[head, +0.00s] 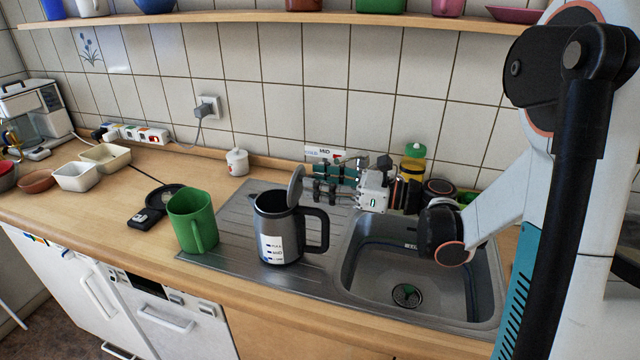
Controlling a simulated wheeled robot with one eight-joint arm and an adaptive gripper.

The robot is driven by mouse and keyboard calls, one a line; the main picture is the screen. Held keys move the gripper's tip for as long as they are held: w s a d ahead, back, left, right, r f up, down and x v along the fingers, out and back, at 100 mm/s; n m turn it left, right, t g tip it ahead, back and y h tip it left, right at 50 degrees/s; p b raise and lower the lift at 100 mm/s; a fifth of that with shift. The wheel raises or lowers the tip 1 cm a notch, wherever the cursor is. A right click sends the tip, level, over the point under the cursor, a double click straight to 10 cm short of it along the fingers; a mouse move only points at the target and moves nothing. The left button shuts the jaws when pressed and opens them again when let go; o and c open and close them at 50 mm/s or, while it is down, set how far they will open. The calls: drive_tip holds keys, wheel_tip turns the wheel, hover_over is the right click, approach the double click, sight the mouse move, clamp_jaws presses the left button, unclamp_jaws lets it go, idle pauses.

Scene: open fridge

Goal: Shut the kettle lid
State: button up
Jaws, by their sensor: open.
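The kettle (279,236) is grey with a black handle (316,230) on its right side and a white label on its front. It stands upright on the metal drainboard left of the sink basin. Its grey lid (296,186) is raised, standing nearly upright at the rim. My gripper (318,184) is just right of the lid and a little above the handle, with its fingers pointing left. It is open and holds nothing that I can see. Whether a finger touches the lid cannot be told from this view.
A green pitcher (192,220) stands close left of the kettle. The sink basin (400,275) is to the right. A black kettle base (165,196) and a white jar (237,162) lie further left and behind. Bottles stand behind my gripper, by the tiled wall.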

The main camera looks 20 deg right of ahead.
drive_tip(key=shift+a, duration=0.1)
drive_tip(key=shift+c, duration=0.6)
clamp_jaws()
drive_tip(key=shift+w+r, duration=0.1)
drive_tip(key=shift+r, duration=0.05)
